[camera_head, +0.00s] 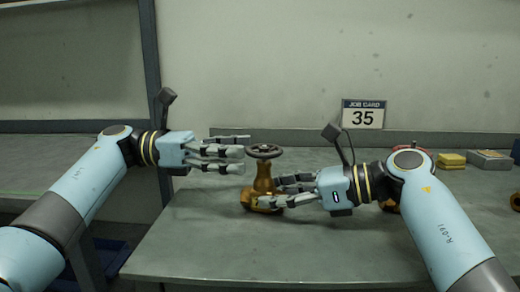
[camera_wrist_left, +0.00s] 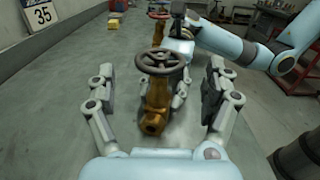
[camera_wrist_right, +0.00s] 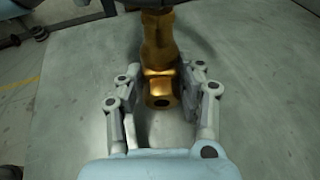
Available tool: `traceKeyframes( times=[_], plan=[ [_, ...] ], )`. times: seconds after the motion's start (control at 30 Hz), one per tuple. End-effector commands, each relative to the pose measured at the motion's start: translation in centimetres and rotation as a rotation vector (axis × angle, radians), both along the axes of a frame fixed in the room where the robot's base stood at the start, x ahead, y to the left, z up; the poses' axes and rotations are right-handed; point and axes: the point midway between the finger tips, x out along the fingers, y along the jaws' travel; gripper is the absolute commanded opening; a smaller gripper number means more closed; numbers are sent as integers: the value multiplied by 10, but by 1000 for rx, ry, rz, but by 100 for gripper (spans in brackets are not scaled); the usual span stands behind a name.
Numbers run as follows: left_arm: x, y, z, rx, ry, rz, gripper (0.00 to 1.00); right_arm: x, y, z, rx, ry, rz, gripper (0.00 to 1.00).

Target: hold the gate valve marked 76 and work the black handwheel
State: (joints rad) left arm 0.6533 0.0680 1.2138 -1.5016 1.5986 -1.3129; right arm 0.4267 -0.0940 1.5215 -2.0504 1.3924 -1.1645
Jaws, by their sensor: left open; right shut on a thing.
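A brass gate valve (camera_head: 263,182) with a black handwheel (camera_head: 264,151) stands upright on the grey bench. No number is readable on it. My right gripper (camera_head: 281,190) is shut on the valve low on its brass body; in the right wrist view, its fingers flank the hexagonal part (camera_wrist_right: 160,88). My left gripper (camera_head: 246,152) is open at handwheel height, just left of the wheel. In the left wrist view, its fingers are spread on both sides of the handwheel (camera_wrist_left: 160,62), with the valve body (camera_wrist_left: 155,108) below. The right fingertips are partly hidden there.
A job card (camera_head: 363,114) reading 35 stands at the back wall. Another valve with a red handwheel (camera_wrist_left: 158,12) stands beyond my right arm. Yellow blocks (camera_head: 451,160) and a grey box (camera_head: 490,159) lie at the back right. The bench front (camera_head: 230,250) is clear.

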Motion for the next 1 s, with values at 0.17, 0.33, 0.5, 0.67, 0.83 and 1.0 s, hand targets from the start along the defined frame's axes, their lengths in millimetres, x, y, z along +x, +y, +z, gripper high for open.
traceKeyframes(
  times=[0.17,0.33,0.5,0.67,0.83,1.0],
  plan=[
    [1,40,-1,3,0,2,85,0,0,0,0,1,0,19],
    [1,63,-1,1,1,0,85,0,0,0,0,1,0,19],
    [1,70,-1,0,0,0,85,0,0,0,0,1,0,19],
    [1,70,-1,0,0,0,85,0,0,0,0,1,0,19],
    [1,70,-1,0,0,0,85,0,0,0,0,1,0,39],
    [1,70,-1,0,0,0,85,0,0,0,0,0,0,61]
  ],
)
